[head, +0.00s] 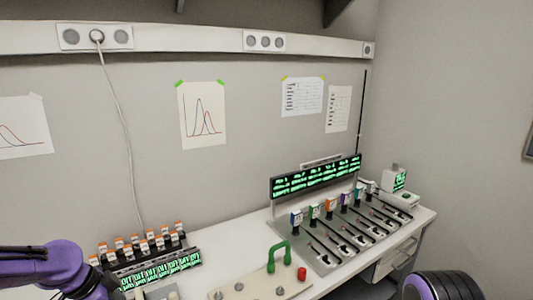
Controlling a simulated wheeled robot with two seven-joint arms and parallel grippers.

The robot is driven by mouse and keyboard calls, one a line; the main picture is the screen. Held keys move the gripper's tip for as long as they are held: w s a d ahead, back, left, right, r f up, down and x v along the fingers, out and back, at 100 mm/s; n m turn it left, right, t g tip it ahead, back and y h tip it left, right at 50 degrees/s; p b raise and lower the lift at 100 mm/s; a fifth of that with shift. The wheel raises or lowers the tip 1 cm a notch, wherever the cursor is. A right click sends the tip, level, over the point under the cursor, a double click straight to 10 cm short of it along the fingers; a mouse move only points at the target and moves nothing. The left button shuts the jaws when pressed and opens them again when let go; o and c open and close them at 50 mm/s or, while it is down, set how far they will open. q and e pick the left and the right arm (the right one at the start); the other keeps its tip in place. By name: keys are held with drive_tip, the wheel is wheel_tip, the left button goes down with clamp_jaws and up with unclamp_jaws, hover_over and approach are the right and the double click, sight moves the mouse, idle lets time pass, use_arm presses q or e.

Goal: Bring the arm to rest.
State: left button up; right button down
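My purple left arm (45,265) comes in at the lower left corner. Its gripper is not visible; the arm runs out at the bottom edge. A dark ribbed part with a purple edge (440,286) at the bottom right looks like a link of my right arm. No fingers show there either. The particle classifier (345,238) stands on the bench at the right, with a green-lit display (316,177) behind a row of coloured vials and metal channels.
A rack of orange-capped vials (140,243) with green displays stands beside my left arm. A board with a green handle (278,256) and a red knob (302,273) lies at the front middle. A small device (397,182) stands at the bench's right end.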

use_arm(q)
drive_tip(key=s+d+f+n+y, duration=0.1)
drive_tip(key=s+d+f+n, duration=0.15)
drive_tip(key=f, duration=0.35)
drive_tip(key=s+d+f+n, duration=0.2)
drive_tip(key=f+n, duration=0.1)
drive_tip(key=f, duration=0.3)
drive_tip(key=s+d+f+n+y, duration=0.1)
drive_tip(key=s+d+f+n, duration=0.15)
drive_tip(key=f, duration=0.35)
drive_tip(key=s+a+f+n+y+b, duration=0.15)
drive_tip(key=s+f+n, duration=0.25)
drive_tip(key=s, duration=0.6)
drive_tip(key=s+a+f+n+y, duration=0.1)
drive_tip(key=s+f+n+y, duration=0.3)
drive_tip(key=s, duration=0.6)
wheel_tip(320, 180, down, 12)
drive_tip(key=b, duration=1.1)
drive_tip(key=shift+w+d+n+h, duration=0.15)
drive_tip(key=shift+w+n+h, duration=0.2)
drive_tip(key=shift+n, duration=0.05)
use_arm(e)
wheel_tip(320, 180, down, 13)
drive_tip(key=shift+w, duration=0.35)
